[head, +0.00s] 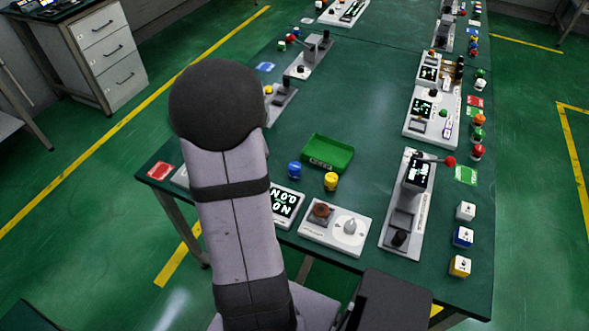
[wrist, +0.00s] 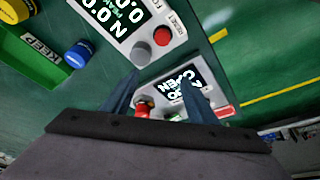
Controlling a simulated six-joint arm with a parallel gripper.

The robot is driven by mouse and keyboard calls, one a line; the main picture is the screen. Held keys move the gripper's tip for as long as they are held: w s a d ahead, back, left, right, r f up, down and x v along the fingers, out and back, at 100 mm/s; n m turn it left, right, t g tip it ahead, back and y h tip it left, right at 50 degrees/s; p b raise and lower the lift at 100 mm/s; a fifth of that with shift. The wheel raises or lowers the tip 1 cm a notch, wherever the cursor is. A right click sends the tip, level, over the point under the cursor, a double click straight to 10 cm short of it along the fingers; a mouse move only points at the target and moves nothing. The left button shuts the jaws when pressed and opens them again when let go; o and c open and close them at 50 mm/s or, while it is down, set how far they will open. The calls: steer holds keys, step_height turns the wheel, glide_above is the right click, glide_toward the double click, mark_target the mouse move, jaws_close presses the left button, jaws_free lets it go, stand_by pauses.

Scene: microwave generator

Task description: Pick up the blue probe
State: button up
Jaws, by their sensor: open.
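The blue probe (head: 294,170) is a short blue cylinder standing on the green table, left of the yellow probe (head: 331,181) and in front of the green tray (head: 340,163). In the wrist view, the blue probe (wrist: 78,55) lies at the upper left, outside my jaws and apart from them. The yellow probe (wrist: 13,10) is in the top left corner there. My gripper (wrist: 159,79) is open, its two dark fingers pointing toward the display panels with nothing seen held. In the head view my own arm hides the gripper.
A display panel with grey and red buttons (wrist: 144,53) is just beyond the fingertips. Another panel (wrist: 183,86) with a red knob (wrist: 142,108) shows between and under the fingers. A white knob panel (head: 341,238) sits at the front edge. Table is clear behind the tray.

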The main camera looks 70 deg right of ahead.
mark_target(295, 167)
steer(key=shift+s+d+f+m+g+h, duration=0.15)
steer(key=shift+s+d+f+m, duration=0.35)
steer(key=shift+s+d, duration=1.35)
steer(key=shift+s+d+f+m+g+h, duration=0.2)
steer(key=shift+s+d+m, duration=0.45)
steer(key=shift+s+d, duration=1.2)
steer(key=shift+s+d+f+m+t+h, duration=0.1)
steer(key=shift+s+d+f+m+h, duration=0.3)
steer(key=shift+s+d, duration=1.45)
steer(key=shift+w+d+f+y, duration=0.15)
steer(key=shift+w+y, duration=0.1)
steer(key=shift+p+x, duration=0.4)
steer(key=shift+x, duration=2.1)
steer(key=shift+s, duration=0.15)
jaws_close()
step_height(295, 167, up, 10)
steer(key=shift+r, duration=0.1)
